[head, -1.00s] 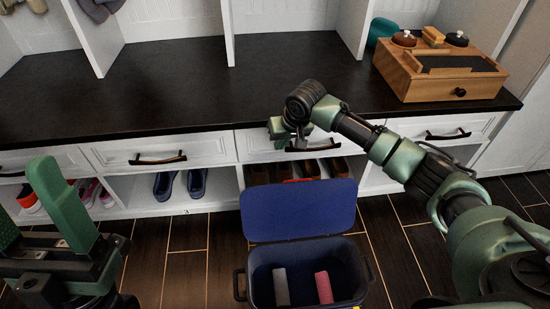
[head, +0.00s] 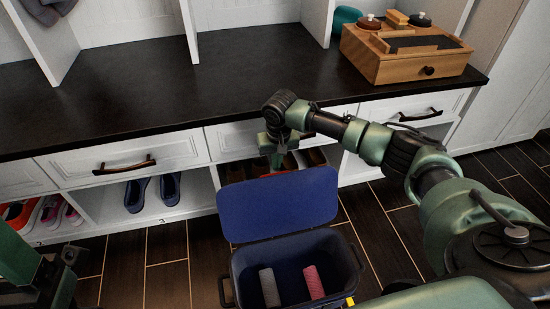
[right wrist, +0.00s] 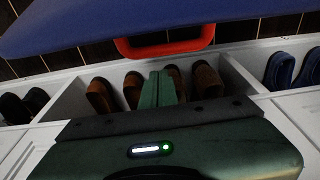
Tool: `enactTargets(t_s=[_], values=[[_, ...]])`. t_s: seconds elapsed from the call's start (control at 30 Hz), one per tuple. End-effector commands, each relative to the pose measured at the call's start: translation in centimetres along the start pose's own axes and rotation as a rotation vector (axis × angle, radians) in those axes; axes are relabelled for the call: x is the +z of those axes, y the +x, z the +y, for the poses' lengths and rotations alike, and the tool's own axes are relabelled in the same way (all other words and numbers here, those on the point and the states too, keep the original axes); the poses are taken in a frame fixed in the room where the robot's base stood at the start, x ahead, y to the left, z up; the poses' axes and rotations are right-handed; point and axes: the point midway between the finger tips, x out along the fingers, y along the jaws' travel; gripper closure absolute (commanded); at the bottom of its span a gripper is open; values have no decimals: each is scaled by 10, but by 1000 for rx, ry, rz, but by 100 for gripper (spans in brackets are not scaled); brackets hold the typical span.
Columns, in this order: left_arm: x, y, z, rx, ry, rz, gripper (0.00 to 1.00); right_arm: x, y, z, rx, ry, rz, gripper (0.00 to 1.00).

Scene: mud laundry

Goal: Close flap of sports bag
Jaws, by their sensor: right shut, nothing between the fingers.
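The sports bag (head: 243,268) is dark blue and stands on the floor with its top open. A grey roll (head: 269,287) and a pink roll (head: 314,282) lie inside. Its blue flap (head: 278,205) stands up at the far side, and shows from behind in the right wrist view (right wrist: 150,28) with a red handle (right wrist: 165,48) on its edge. My right gripper (head: 277,160) is just beyond the flap's upper edge, pointing down, shut and empty. In the right wrist view its fingers (right wrist: 162,90) are together, apart from the red handle. Only part of my left arm shows; its gripper cannot be made out.
A white bench with a black top (head: 190,85) runs behind the bag, with drawers and shoe cubbies below. Brown shoes (right wrist: 207,80) and blue shoes (head: 137,194) stand in the cubbies. A wooden box (head: 400,65) sits on top. Dark floor is clear left of the bag.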

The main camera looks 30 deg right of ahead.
Motion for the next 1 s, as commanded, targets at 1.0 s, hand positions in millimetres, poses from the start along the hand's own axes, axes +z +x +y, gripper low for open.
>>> enactTargets(t_s=[1.0], values=[[-4, 9, 0, 0, 0, 19, 33, 20, -10, 0, -1, 0, 9, 100]])
